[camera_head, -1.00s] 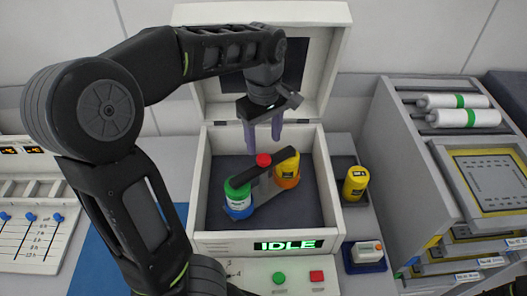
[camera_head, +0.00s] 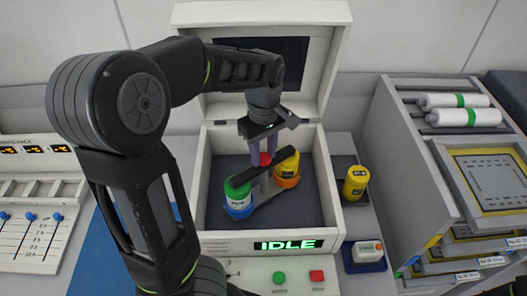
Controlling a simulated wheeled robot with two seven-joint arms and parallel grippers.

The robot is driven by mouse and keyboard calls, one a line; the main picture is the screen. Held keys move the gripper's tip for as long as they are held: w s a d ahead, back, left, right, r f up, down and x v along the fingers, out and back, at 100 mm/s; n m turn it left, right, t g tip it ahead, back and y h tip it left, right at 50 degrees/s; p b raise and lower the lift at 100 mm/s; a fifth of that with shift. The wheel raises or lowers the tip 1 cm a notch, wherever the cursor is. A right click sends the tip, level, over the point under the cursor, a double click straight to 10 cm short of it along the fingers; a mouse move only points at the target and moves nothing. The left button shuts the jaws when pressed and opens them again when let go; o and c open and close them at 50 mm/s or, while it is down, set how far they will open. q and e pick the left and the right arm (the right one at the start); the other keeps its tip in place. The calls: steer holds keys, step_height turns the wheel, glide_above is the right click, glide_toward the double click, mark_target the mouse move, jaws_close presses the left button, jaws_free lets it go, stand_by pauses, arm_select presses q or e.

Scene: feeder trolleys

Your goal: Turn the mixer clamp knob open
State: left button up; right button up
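The mixer is an open white box (camera_head: 328,200) with its lid raised and a lit "IDLE" display. Inside, a green-and-white jar (camera_head: 238,198) and a yellow-and-orange jar (camera_head: 286,170) sit beneath a black clamp bar (camera_head: 243,177). The red clamp knob (camera_head: 264,159) stands at the middle of the clamp, partly hidden by my gripper. My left gripper (camera_head: 276,160) points down, its purple fingers right at the knob and just to its right in the picture. The fingers look apart; I cannot tell whether they touch the knob. My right gripper is not in view.
A yellow jar (camera_head: 355,183) stands in a holder right of the mixer. Green (camera_head: 279,277) and red (camera_head: 317,276) buttons are on its front panel. A grey rack (camera_head: 420,185) with white rolls fills the right. A slider panel (camera_head: 35,225) is at the left.

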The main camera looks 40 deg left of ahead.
arm_select(q)
jaws_close()
stand_by(0.9)
